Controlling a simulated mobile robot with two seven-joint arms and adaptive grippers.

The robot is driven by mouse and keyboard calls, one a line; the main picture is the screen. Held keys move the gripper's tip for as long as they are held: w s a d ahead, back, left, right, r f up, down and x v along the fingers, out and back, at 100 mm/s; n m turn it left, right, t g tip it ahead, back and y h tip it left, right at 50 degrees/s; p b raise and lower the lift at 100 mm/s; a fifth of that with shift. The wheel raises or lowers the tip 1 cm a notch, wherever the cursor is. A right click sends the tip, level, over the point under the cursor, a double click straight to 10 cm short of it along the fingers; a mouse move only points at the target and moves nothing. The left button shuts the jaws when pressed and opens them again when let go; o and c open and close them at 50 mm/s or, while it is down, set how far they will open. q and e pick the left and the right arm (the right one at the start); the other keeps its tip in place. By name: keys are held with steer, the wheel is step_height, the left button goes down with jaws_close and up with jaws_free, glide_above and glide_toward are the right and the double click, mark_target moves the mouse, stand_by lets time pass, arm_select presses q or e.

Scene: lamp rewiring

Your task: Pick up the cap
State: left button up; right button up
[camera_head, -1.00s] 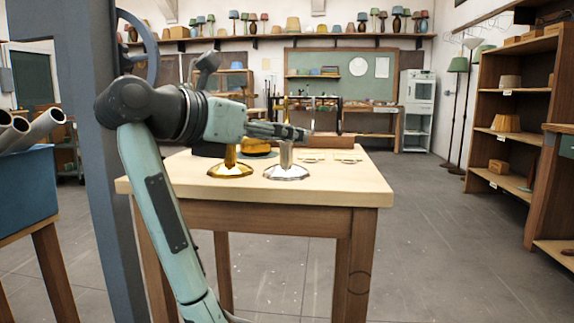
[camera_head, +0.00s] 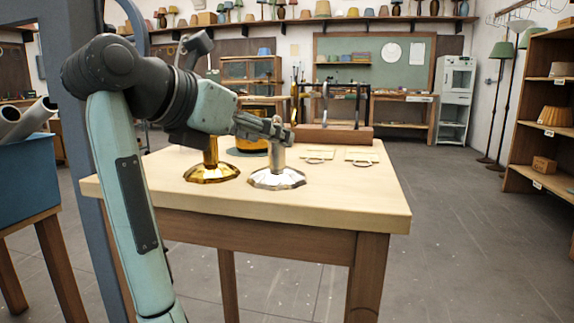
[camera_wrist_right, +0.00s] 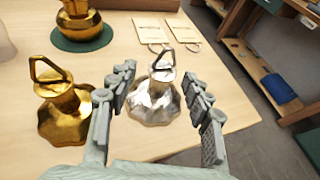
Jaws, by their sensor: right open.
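A silver lamp base (camera_wrist_right: 152,103) with a faceted foot stands upright on the wooden table. A silver cap-like piece with a triangular loop (camera_wrist_right: 164,67) sits at its top; I cannot tell if this is the cap. The silver base also shows in the head view (camera_head: 277,178). My right gripper (camera_wrist_right: 160,75) is open, its fingers spread on either side of the silver base's upper part, without visible contact. In the head view my right gripper (camera_head: 278,129) hides the top of that base. A gold lamp base (camera_wrist_right: 64,113) with a similar loop stands left. My left gripper is out of view.
The table (camera_head: 340,200) has two flat cards with loops (camera_wrist_right: 170,33) behind the silver base. A gold object on a round green mat (camera_wrist_right: 82,36) and a wooden stand with an upright frame (camera_head: 334,133) are farther back. The table's front right is clear.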

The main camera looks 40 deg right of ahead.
steer(key=x, duration=0.7)
steer(key=shift+s+d+f+b, duration=0.1)
steer(key=shift+d+f+b, duration=0.1)
steer(key=shift+f+b, duration=0.15)
jaws_close()
steer(key=shift+r, duration=0.1)
